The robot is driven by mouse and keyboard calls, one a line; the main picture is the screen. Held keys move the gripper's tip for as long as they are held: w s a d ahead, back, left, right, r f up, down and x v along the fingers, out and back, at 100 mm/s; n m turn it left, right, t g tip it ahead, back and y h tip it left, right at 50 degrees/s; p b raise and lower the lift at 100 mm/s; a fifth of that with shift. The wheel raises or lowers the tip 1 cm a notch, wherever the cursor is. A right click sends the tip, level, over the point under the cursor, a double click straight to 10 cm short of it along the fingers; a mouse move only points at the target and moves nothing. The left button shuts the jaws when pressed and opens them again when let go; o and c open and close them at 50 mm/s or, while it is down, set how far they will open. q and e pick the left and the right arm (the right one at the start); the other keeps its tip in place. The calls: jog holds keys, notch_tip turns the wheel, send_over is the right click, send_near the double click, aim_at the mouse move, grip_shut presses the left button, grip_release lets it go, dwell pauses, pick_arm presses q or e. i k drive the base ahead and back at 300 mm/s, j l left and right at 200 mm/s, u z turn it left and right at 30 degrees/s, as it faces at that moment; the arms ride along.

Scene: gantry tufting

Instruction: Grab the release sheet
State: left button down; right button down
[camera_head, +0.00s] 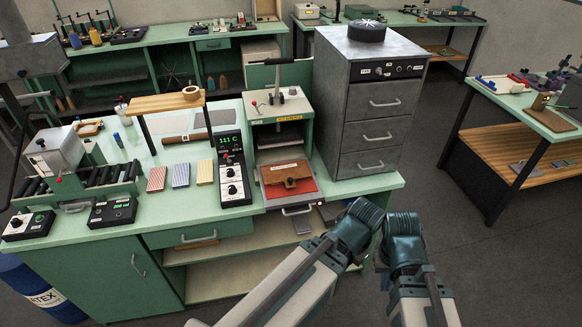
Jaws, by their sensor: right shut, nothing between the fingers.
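No sheet can be told for certain as the release sheet. An orange-red sheet (306,187) lies on the lower plate of the green press (266,129), with a brown piece (287,179) on top of it. My right gripper (386,281) is low beside my right arm, in front of the bench, mostly hidden, shut and empty. It is apart from the press and the sheets. My left arm ends in front of the bench; its gripper does not show.
The green bench (389,184) carries a control box reading 111 C (232,170), striped swatches (180,175), a wooden riser (165,102) and a grey drawer cabinet (345,100). A side table (545,147) stands right. The floor (450,215) between them is clear.

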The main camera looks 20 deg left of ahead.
aim_at(286, 173)
jog(key=i+j, duration=0.15)
jog(key=j, duration=0.25)
jog(key=i+j+z, duration=0.1)
jog(key=j, duration=0.3)
jog(key=i+j+z, duration=0.1)
jog(key=j, duration=0.35)
jog(key=i+j, duration=0.2)
jog(key=j, duration=0.2)
jog(key=i+j+z, duration=0.1)
jog(key=j, duration=0.35)
